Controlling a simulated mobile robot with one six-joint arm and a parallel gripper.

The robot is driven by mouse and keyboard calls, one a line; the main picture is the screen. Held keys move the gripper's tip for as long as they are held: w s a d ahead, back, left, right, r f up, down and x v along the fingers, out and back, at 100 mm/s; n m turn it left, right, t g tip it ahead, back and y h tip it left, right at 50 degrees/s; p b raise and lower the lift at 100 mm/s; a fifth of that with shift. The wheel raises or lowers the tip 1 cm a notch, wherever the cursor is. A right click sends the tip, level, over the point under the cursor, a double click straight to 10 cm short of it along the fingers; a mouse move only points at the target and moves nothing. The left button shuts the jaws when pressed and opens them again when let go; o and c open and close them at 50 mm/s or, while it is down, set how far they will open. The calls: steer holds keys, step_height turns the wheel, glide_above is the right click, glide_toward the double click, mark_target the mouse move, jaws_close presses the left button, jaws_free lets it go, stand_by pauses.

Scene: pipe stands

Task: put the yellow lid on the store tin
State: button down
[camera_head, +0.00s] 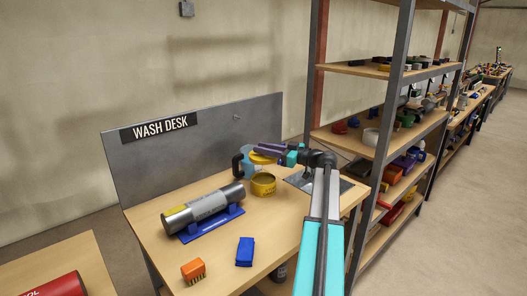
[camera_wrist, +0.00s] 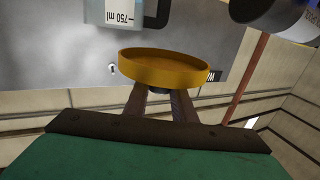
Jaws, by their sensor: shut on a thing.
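The yellow lid (camera_head: 260,159) is held in my gripper (camera_head: 258,151), above the desk. In the wrist view the lid (camera_wrist: 165,68) is a shallow round yellow cap, tilted in the picture, with the two fingers of my gripper (camera_wrist: 160,95) shut on its near side. The store tin (camera_head: 263,185) is a short round yellow tin standing on the wash desk, with its rim facing up. In the head view the lid is over the tin, with a gap between them. I cannot make out the tin in the wrist view.
A grey pipe (camera_head: 205,206) lies on a blue stand to the left. A blue block (camera_head: 245,251) and an orange brush (camera_head: 193,271) lie in front. Shelving (camera_head: 390,140) stands at right.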

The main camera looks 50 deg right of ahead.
steer(key=shift+f+b, duration=3.95)
steer(key=shift+f, duration=0.05)
steer(key=shift+f+b, duration=0.75)
steer(key=shift+b, duration=0.15)
steer(key=c, duration=1.4)
jaws_free()
steer(key=b+v, duration=0.1)
steer(key=v, duration=1.3)
